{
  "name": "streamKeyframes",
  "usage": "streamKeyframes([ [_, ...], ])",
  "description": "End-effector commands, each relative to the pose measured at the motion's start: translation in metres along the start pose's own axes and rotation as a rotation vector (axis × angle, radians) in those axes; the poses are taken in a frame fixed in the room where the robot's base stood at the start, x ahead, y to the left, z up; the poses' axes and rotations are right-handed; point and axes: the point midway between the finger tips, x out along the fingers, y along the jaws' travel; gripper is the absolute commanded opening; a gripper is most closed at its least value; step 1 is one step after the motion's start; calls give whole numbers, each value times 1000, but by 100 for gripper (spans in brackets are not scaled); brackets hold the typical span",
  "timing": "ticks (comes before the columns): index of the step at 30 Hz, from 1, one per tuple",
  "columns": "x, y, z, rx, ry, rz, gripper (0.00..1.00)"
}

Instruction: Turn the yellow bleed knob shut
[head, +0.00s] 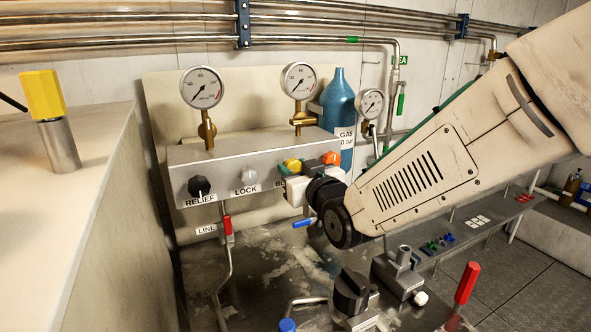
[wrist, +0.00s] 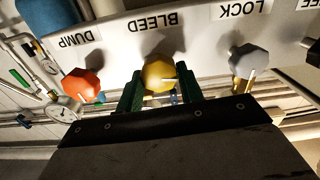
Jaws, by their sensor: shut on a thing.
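The yellow bleed knob (wrist: 159,75) sits under the BLEED label in the wrist view, with a white pointer mark on its face pointing to the right. My gripper (wrist: 160,90) has one green finger on each side of the knob and is shut on it. In the head view the knob (head: 292,165) shows at the right part of the grey panel (head: 240,165). My gripper (head: 296,180) is at the knob there, and its fingers are partly hidden by the wrist.
The orange dump knob (wrist: 82,85) and the grey lock knob (wrist: 248,62) flank the bleed knob closely. A black relief knob (head: 199,187) is at the panel's left. Gauges (head: 298,80) stand above the panel. A red-handled valve (head: 228,228) hangs below.

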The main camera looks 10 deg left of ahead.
Motion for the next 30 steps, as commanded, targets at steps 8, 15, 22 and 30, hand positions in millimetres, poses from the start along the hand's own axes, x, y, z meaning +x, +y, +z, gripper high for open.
streamKeyframes([
  [8, 0, 1, 0, 253, 0, -1, 14],
  [15, 0, 1, 1, 481, -1, -1, 14],
  [22, 0, 2, 1, 699, -1, -1, 14],
  [30, 0, 3, 2, 954, -1, -1, 14],
])
